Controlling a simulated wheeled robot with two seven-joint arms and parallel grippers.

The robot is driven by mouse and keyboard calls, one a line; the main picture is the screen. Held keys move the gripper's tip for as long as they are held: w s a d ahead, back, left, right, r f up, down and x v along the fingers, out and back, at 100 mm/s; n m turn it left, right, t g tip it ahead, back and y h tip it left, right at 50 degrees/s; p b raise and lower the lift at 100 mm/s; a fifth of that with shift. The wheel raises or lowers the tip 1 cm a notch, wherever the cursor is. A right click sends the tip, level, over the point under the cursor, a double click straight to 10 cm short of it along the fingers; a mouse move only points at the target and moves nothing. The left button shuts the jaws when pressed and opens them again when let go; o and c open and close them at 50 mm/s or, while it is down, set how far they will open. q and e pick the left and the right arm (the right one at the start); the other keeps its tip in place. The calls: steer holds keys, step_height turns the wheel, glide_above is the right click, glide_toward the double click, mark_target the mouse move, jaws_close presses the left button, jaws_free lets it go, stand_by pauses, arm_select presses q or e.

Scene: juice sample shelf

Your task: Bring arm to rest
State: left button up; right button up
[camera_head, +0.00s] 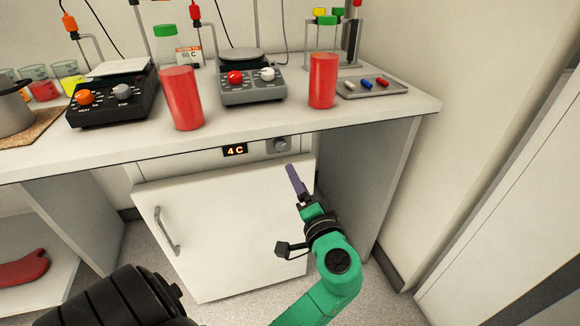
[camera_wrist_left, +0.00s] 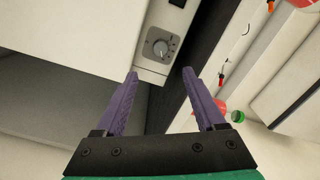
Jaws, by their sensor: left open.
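My left gripper (camera_head: 293,172), with purple fingers on a green arm, is in front of the white fridge door below the counter edge in the head view. In the left wrist view its two fingers (camera_wrist_left: 159,74) are spread apart with nothing between them. The fridge's grey dial (camera_wrist_left: 160,45) shows just beyond the fingertips there. My right gripper is not in view.

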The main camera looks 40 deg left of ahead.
arm_select(q)
steer(key=shift+s+d, duration=0.35)
steer(key=shift+d, duration=0.1)
